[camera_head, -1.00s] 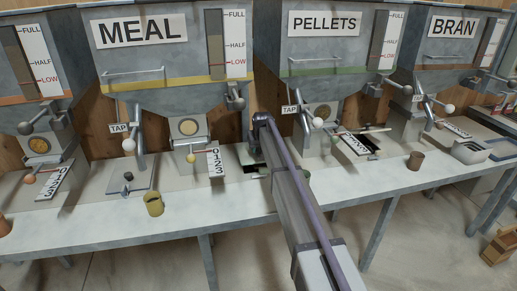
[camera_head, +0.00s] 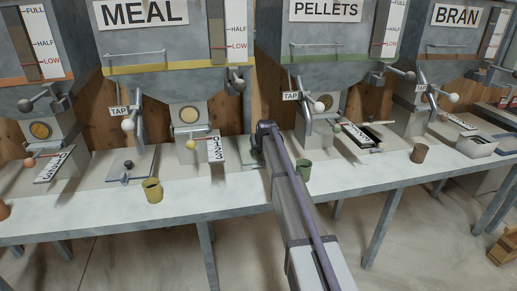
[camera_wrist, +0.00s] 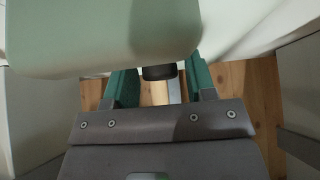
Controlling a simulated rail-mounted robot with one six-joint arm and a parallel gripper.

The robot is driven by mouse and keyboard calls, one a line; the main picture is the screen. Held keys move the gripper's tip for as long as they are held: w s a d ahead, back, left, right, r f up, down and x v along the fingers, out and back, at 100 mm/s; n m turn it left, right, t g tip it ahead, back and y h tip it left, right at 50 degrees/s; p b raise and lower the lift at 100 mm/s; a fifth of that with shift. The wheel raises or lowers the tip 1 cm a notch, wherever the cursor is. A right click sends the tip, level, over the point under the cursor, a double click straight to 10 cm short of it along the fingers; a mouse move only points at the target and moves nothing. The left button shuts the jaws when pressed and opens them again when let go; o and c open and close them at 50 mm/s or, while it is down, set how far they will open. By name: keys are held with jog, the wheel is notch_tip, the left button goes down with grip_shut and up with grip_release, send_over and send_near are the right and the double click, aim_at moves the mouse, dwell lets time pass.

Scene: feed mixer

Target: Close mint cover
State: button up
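A mint-green rounded panel, which looks like the mint cover (camera_wrist: 100,38), fills the upper left of the wrist view. A dark knob (camera_wrist: 160,72) shows at its lower edge, between my gripper's fingers. My gripper (camera_wrist: 160,85) has two green fingers standing apart, one on each side of the knob; I see no clear contact. In the head view a pale green strip of the cover (camera_head: 247,155) shows on the bench just left of my arm, between the meal and pellets outlets. My arm hides the rest of it, and my gripper's fingertips do not show there.
A yellow cup (camera_head: 152,191) and a green cup (camera_head: 303,171) stand near the bench (camera_head: 100,207) front edge, the green one close beside my arm. A brown cup (camera_head: 418,153) stands further right. Knobbed levers and a tap handle (camera_head: 128,124) jut out above the bench.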

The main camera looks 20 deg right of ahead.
jog(key=shift+o, duration=0.6)
jog(key=shift+r, duration=0.15)
jog(key=p+v, duration=0.8)
jog(key=v, duration=0.2)
jog(key=shift+s+r+p, duration=0.15)
jog(key=shift+s+p, duration=0.15)
jog(key=shift+p, duration=0.1)
